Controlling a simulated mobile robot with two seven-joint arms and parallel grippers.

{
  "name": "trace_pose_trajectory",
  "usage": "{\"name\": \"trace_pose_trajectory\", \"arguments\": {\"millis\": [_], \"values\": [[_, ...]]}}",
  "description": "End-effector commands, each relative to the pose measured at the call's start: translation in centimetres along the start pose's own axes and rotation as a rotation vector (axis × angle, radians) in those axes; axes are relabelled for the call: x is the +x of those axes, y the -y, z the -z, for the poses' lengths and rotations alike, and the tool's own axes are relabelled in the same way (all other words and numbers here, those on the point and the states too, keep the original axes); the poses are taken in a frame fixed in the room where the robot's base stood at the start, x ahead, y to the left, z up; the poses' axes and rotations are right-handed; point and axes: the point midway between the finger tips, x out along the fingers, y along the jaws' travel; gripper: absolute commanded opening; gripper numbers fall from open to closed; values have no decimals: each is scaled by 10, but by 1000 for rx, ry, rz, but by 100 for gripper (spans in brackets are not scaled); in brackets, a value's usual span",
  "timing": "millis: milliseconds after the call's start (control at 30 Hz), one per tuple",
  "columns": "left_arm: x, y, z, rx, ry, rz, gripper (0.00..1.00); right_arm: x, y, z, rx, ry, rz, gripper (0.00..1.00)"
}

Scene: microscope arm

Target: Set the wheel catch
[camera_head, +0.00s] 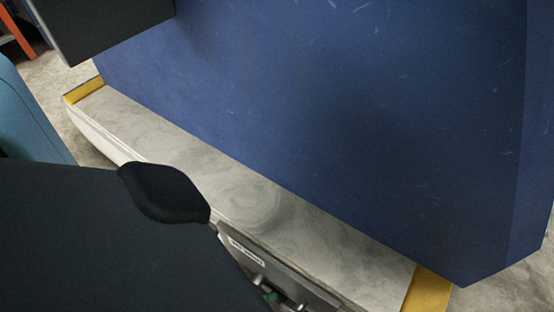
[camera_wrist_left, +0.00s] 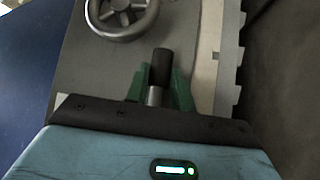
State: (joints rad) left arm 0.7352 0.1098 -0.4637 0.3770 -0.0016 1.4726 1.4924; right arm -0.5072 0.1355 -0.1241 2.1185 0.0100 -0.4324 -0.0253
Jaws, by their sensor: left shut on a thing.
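In the left wrist view, a grey spoked handwheel (camera_wrist_left: 122,15) shows at the top, cut off by the frame edge. Just below it is a short lever with a black grip and a bright metal shank (camera_wrist_left: 160,68), probably the wheel catch. My left gripper (camera_wrist_left: 161,84) has green fingers on both sides of this lever and is shut on it. In the head view only a small green part of my left gripper (camera_head: 270,296) shows at the bottom edge, by metal fittings. The wheel is not clear there. My right gripper is not in view.
A large blue body (camera_head: 330,110) fills much of the head view. Its pale stone-like base (camera_head: 250,195) has yellow end strips (camera_head: 428,290). A labelled grey metal side (camera_head: 247,250) lies low in the middle. A toothed edge (camera_wrist_left: 240,65) runs right of the lever.

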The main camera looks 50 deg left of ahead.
Motion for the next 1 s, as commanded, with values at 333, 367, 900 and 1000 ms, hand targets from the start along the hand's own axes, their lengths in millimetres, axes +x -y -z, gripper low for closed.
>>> {"name": "trace_pose_trajectory", "arguments": {"millis": [333,367,900,1000], "values": [[-4,-2,-2,-13,-5,-11,0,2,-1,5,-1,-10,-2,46],[-4,-2,-2,-13,-5,-11,0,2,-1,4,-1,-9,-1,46],[-4,-2,-2,-11,-5,-9,46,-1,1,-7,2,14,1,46],[-4,-2,-1,-10,-5,-9,46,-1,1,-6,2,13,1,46]]}}
